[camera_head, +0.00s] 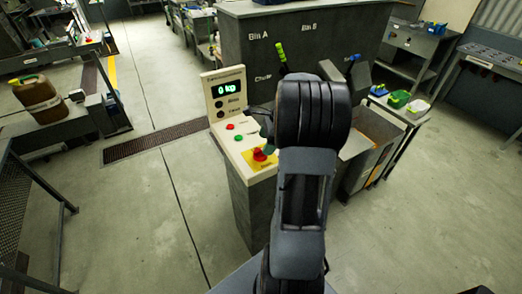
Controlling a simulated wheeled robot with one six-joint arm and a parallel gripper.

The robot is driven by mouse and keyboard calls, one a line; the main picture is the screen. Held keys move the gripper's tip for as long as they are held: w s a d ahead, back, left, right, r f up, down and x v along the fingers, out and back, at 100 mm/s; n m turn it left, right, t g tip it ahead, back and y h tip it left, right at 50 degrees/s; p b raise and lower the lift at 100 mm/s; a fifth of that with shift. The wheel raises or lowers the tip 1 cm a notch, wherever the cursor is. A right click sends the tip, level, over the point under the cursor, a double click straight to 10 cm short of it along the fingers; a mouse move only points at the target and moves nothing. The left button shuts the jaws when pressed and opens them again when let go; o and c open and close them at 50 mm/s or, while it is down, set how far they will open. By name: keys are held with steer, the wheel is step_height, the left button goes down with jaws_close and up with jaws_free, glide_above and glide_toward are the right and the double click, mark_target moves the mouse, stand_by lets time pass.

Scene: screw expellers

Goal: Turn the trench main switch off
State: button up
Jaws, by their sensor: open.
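A pale control console (240,150) stands left of my arm on a dark pedestal. Its upright face has a display (227,88) reading "0 kg" and two dark round knobs, an upper knob (219,104) and a lower knob (220,114). Their labels are too blurred to read, so I cannot tell which control is the trench main switch. The sloped top has a red button (230,127), a green button (239,137) and a red mushroom button (260,155) on a yellow plate. My gripper (263,122) is open, partly hidden by my arm, near the console's right side; contact cannot be told.
A large dark bin unit (300,40) stands behind, with a green-yellow lever (281,54) and a blue lever (354,59). A floor grate (150,142) lies left of the console. An open box (372,140) stands right. Floor front left is clear.

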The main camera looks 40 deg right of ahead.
mark_target(261, 149)
steer(key=shift+x, duration=2.5)
steer(key=shift+c, duration=0.4)
steer(key=c, duration=0.8)
